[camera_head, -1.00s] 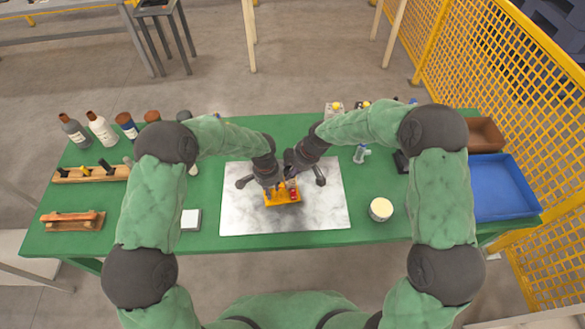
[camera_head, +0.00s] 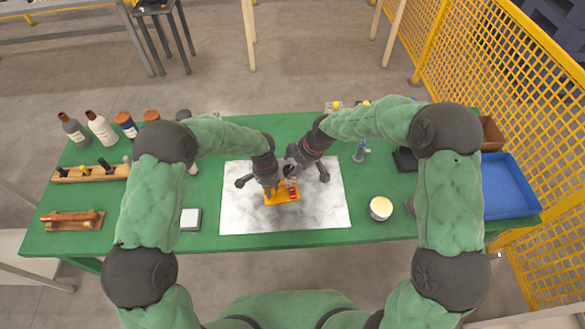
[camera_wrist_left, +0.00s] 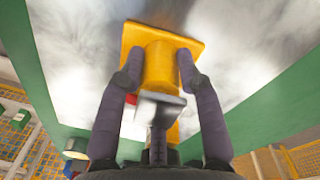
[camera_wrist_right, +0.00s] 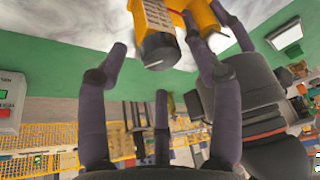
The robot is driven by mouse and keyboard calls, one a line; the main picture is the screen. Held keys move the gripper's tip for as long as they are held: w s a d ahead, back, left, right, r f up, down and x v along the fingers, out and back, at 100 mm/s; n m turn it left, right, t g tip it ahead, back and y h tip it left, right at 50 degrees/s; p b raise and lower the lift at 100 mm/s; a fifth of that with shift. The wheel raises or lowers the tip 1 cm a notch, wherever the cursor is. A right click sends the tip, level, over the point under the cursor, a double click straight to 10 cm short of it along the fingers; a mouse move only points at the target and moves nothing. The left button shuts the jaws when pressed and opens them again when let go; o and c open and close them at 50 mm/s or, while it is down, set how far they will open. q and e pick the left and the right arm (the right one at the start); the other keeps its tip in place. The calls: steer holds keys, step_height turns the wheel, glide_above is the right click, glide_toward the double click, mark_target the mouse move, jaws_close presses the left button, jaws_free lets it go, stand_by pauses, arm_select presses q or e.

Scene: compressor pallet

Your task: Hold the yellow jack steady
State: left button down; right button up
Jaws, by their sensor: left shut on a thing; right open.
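The yellow jack (camera_head: 282,198) stands on the pale marbled plate (camera_head: 325,215) in the middle of the green table. My left gripper (camera_head: 268,185) is shut on it. In the left wrist view the fingers (camera_wrist_left: 158,58) press both sides of its yellow body (camera_wrist_left: 158,68), above the square yellow base. My right gripper (camera_head: 294,172) is open, just beside the jack. In the right wrist view the jack's dark round end (camera_wrist_right: 159,47) lies between and beyond its spread fingers (camera_wrist_right: 155,42); I cannot tell whether they touch. The arms partly hide the jack in the head view.
Bottles (camera_head: 100,128) and a wooden tool rack (camera_head: 90,173) stand at the left. A white box (camera_head: 190,219) and a round tin (camera_head: 380,208) flank the plate. A blue tray (camera_head: 508,187) is at the right, near a yellow mesh fence (camera_head: 500,80).

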mark_target(289, 171)
steer(key=v, duration=0.9)
steer(key=shift+d+r, duration=0.1)
steer(key=a+f+n, duration=0.1)
steer(key=f, duration=0.2)
steer(key=w+a+f+n+g, duration=0.1)
steer(key=a+f+n, duration=0.1)
steer(key=f, duration=0.2)
steer(key=w+a+f+n+g, duration=0.1)
steer(key=f+n, duration=0.1)
steer(key=f, duration=0.1)
steer(key=shift+w+a+f, duration=0.2)
steer(key=shift+f, duration=0.2)
stand_by(0.3)
steer(key=c, duration=1.1)
